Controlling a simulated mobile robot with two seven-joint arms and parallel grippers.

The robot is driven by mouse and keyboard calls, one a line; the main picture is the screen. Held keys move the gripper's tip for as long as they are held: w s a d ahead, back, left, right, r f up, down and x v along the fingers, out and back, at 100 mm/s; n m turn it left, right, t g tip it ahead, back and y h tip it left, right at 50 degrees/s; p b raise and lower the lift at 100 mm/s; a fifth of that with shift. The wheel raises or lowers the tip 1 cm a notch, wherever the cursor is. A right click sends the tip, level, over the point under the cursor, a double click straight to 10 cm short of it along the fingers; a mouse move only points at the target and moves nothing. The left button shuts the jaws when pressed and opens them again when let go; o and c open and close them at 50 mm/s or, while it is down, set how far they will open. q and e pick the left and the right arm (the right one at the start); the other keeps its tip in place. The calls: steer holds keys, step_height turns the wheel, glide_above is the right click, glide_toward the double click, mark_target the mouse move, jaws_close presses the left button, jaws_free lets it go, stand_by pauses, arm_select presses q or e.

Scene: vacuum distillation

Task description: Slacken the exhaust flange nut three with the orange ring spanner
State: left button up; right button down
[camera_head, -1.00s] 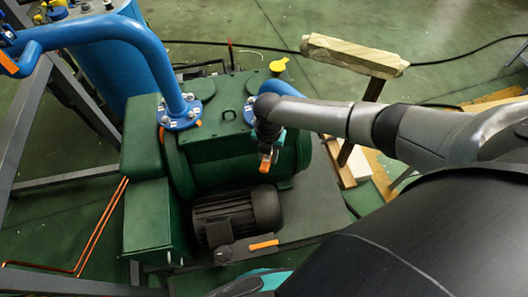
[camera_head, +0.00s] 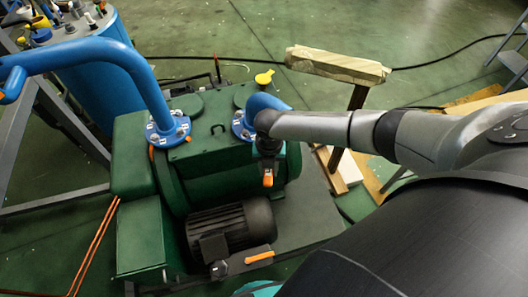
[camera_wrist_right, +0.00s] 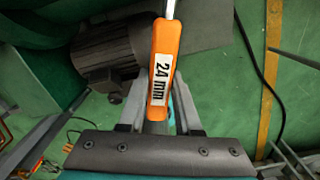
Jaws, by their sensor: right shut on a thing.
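My right gripper (camera_head: 267,166) is shut on the orange spanner (camera_head: 268,181), hanging in front of the right blue flange and above the green pump. In the right wrist view the spanner's orange handle (camera_wrist_right: 165,50), marked "24 mm", lies between the fingers (camera_wrist_right: 167,95), and its metal shaft runs out of the top edge. Its ring end is not visible. The right blue flange (camera_head: 238,122) is partly hidden by its pipe and my arm. The left blue flange (camera_head: 176,137) shows bolts with small white labels, too small to read. I cannot tell which nut is number three. My left gripper is not in view.
The black motor (camera_head: 230,228) sits in front of the pump, with an orange-handled item (camera_head: 260,257) beside it. A wooden beam on a post (camera_head: 338,63) stands right of the pump. A thick blue pipe (camera_head: 85,50) arches at the left. A yellow cap (camera_head: 264,78) is behind.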

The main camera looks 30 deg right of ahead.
steer(key=shift+s+d, duration=0.15)
steer(key=shift+d, duration=0.2)
steer(key=shift+s+d+n, duration=0.25)
steer(key=shift+d+n, duration=0.2)
steer(key=shift+d, duration=0.05)
steer(key=shift+s+d+n, duration=0.25)
steer(key=shift+d+n, duration=0.2)
steer(key=shift+d, duration=0.05)
steer(key=shift+s+d+n, duration=0.25)
steer(key=shift+d+n, duration=0.15)
steer(key=shift+d, duration=0.2)
steer(key=shift+s+d+n, duration=0.2)
steer(key=shift+d+n, duration=0.2)
steer(key=shift+d, duration=0.15)
steer(key=shift+a, duration=0.1)
steer(key=shift+w+a, duration=0.1)
steer(key=shift+a, duration=0.15)
steer(key=shift+r, duration=0.1)
